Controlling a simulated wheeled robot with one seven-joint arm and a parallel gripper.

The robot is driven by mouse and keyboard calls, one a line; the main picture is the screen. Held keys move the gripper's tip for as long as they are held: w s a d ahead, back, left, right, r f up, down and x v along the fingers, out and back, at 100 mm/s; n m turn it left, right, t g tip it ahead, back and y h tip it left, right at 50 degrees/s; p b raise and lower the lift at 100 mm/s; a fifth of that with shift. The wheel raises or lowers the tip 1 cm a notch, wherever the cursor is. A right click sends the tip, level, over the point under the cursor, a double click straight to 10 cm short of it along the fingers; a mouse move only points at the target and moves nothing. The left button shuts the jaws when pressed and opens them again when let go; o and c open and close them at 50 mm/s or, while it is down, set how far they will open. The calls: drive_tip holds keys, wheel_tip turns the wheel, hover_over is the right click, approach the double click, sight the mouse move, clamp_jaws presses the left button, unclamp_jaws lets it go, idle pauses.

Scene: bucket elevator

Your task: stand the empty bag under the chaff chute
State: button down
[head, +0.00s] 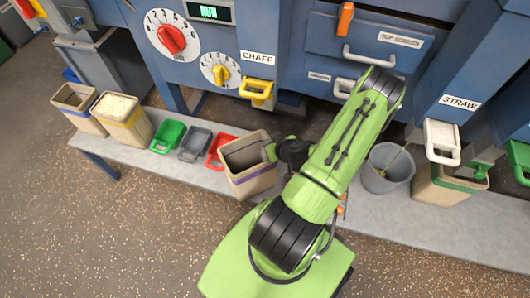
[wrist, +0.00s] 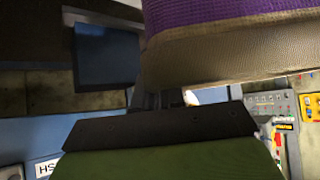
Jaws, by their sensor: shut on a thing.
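A tan open-topped bag (head: 250,165) with a purple band stands upright at the middle of the bench, and its inside looks empty. My gripper (head: 270,150) is shut on its right rim. In the wrist view the bag's tan wall and purple band (wrist: 235,12) fill the top right, close to my gripper. I cannot tell whether the bag's base touches the bench. The yellow chaff chute (head: 257,90) sticks out of the blue machine under the CHAFF label, behind the bag and slightly to its right.
The grey bench (head: 185,177) carries green (head: 168,136), grey (head: 194,144) and red (head: 220,151) scoops left of the bag. A full bag (head: 122,118) and another bag (head: 78,103) stand farther left. A grey bucket (head: 386,168) stands right of my arm, near the straw chute (head: 441,140).

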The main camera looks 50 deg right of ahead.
drive_tip(key=w+d+f, duration=0.2)
drive_tip(key=w+d, duration=0.1)
drive_tip(key=d, duration=0.5)
drive_tip(key=w+d+f, duration=0.1)
drive_tip(key=w+d, duration=0.3)
drive_tip(key=d, duration=0.4)
drive_tip(key=shift+w+d+f+b, duration=0.15)
drive_tip(key=shift+d+f+b, duration=0.1)
drive_tip(key=shift+f+b, duration=0.15)
drive_tip(key=shift+f, duration=0.2)
drive_tip(key=c, duration=1.2)
unclamp_jaws()
drive_tip(key=shift+r, duration=0.1)
drive_tip(key=shift+c, duration=0.2)
